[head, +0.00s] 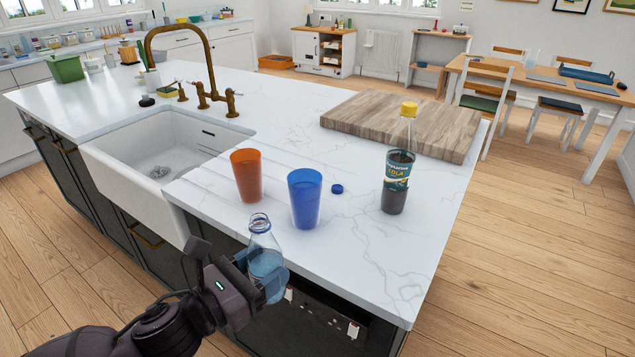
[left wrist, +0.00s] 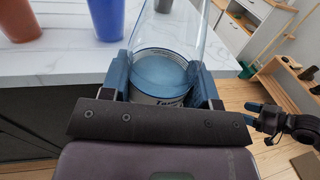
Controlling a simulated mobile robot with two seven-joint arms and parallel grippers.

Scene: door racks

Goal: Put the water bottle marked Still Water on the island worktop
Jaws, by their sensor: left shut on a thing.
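My left gripper (head: 268,278) is shut around a clear, uncapped bottle (head: 264,240). The bottle is roughly upright at the front edge of the island worktop (head: 380,250), its neck overlapping the top in the head view. The left wrist view shows the bottle (left wrist: 165,38) between the blue fingers (left wrist: 160,92), with a pale label band whose text I cannot read. Whether it touches the worktop is not clear. A loose blue cap (head: 337,189) lies on the worktop. My right gripper (left wrist: 265,117) shows small at the right of the left wrist view; its opening is unclear.
An orange cup (head: 246,175) and a blue cup (head: 304,198) stand just behind the held bottle. A wooden board (head: 380,118) lies behind, and a sink (head: 165,150) is left. The worktop's front right is clear.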

